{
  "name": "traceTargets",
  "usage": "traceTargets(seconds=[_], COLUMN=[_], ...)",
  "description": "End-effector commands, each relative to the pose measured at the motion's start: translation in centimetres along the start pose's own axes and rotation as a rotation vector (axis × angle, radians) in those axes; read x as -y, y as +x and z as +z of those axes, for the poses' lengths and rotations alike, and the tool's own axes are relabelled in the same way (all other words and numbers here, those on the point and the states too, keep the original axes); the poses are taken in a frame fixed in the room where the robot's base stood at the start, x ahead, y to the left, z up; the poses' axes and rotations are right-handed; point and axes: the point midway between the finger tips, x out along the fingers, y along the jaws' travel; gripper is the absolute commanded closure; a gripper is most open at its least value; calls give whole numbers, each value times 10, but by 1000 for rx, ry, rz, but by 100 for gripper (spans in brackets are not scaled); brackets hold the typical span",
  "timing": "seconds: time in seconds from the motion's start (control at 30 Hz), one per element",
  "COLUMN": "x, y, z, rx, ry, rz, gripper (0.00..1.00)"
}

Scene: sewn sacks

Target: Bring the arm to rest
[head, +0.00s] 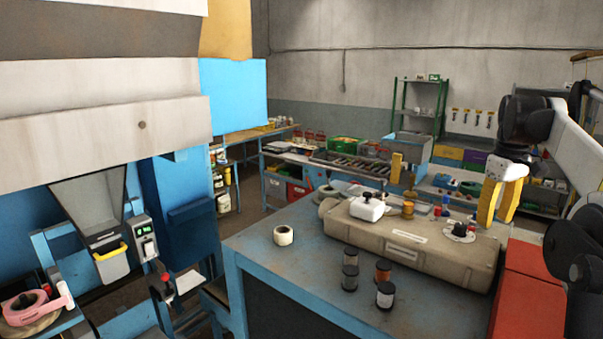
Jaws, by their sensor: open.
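My gripper (500,200) shows at the right of the head view. Its two yellow fingers point down and stand apart, with nothing between them. The black arm joints and white link reach in from the right edge. I cannot tell the exact gap between the fingertips and the machine.
Several small jars (385,295) and a white tape roll (284,236) stand on the table. A red box (527,290) is close below my arm. A large machine (100,110) fills the left. Benches and a green shelf (418,100) stand behind.

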Motion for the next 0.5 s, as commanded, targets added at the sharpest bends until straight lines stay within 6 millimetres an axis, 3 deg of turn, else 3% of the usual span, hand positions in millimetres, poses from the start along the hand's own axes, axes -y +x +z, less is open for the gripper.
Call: traceTargets(seconds=[0.27,0.37,0.5], x=[60,91,153], y=[-17,-21,-20], z=[3,9,30], rx=[-70,-110,-194], ry=[36,55,93], rz=[47,67,95], gripper=[59,59,59])
